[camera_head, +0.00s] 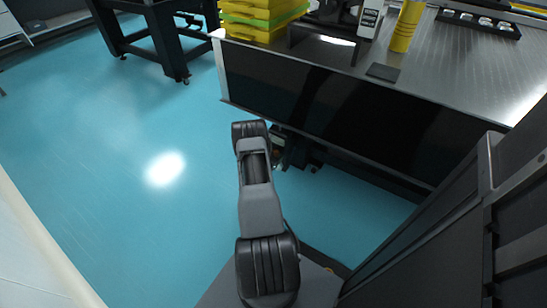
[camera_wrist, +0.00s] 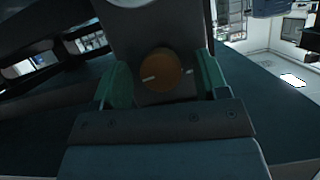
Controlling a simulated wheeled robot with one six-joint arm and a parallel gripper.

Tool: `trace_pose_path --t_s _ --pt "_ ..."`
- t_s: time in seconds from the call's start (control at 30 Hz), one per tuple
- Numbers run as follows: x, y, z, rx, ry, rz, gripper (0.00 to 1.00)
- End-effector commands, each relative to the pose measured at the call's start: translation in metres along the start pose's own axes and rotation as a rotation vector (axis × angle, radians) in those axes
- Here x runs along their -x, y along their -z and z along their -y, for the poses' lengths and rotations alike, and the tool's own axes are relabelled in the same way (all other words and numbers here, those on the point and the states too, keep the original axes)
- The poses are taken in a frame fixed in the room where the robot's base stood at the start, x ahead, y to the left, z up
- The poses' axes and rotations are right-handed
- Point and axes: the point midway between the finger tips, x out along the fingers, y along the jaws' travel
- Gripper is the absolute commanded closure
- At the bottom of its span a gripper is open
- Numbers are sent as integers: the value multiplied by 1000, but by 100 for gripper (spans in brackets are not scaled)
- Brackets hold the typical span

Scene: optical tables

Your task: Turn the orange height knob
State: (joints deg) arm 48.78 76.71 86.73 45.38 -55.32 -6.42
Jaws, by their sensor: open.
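The orange knob (camera_wrist: 161,71) is round, with pale marks on its left and right sides, and shows in the middle of the wrist view on a grey upright part (camera_wrist: 160,25). My gripper (camera_wrist: 163,84) has its two greenish fingers apart, one on each side of the knob. Small gaps show between the fingers and the knob, so it does not look gripped. In the head view, my arm reaches down beside the optical table, and the knob and fingertips are hidden there.
Another dark table frame (camera_head: 160,38) stands at the back left. Open turquoise floor (camera_head: 110,150) lies left of my arm.

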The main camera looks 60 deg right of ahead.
Motion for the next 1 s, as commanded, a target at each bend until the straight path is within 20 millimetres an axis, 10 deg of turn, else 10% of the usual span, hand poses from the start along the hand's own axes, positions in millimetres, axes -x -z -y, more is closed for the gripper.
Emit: trace_pose_path --t_s 0.3,0.8,1.0 --pt "-2 0 0 0 0 0 33" --pt "-2 0 0 0 0 0 80" --pt "-2 0 0 -9 4 0 82"
